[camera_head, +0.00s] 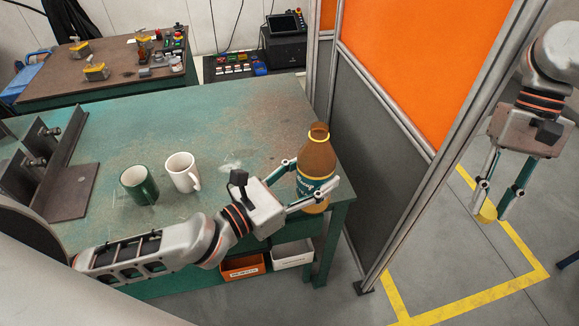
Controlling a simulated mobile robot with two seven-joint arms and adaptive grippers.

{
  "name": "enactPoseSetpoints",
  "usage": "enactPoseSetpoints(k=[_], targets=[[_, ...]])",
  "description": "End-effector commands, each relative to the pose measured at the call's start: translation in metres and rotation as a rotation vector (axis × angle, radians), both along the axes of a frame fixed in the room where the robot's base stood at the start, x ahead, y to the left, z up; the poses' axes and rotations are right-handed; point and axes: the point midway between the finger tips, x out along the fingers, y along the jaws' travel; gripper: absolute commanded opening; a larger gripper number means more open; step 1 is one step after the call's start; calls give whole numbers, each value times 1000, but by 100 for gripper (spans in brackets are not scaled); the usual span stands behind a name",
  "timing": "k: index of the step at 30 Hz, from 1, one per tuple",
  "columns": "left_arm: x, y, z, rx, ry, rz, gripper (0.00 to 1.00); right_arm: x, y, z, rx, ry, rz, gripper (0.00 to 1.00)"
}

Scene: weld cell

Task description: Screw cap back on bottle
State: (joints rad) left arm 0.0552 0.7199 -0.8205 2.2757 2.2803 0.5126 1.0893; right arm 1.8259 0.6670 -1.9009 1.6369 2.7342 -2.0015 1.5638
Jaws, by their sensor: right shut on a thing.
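The brown bottle (318,158) with a dark label stands upright at the right front corner of the green table; whether its base touches the table is hard to tell. A yellow ring shows around its neck, and its mouth has no cap on it. My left gripper (314,178) has its fingers on both sides of the bottle's body and appears shut on it. My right gripper (489,205) is at the far right, over the floor and well apart from the bottle. It points down and is shut on the yellow cap (487,212), which is partly hidden by the fingers.
A green mug (139,185) and a white mug (182,171) stand on the table (240,110). Steel angle plates (62,180) stand at its left. A framed orange and grey partition (400,70) rises between the bottle and my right gripper. Bins (243,267) sit below the table.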

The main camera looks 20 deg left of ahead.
Motion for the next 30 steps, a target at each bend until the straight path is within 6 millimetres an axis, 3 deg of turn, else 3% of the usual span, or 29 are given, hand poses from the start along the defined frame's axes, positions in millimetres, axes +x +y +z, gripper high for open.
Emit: enactPoseSetpoints(k=[7,22,26,30], targets=[[1,-21,3,-1,-3,-81,12,0,0,0,0,0,0,19],[1,-24,1,-1,0,-93,12,-1,1,-1,0,0,20,19],[1,-24,2,-1,-1,-93,12,-6,5,-10,-2,2,148,19],[1,-24,2,-1,-1,-93,12,-16,12,-26,-1,3,404,19]])
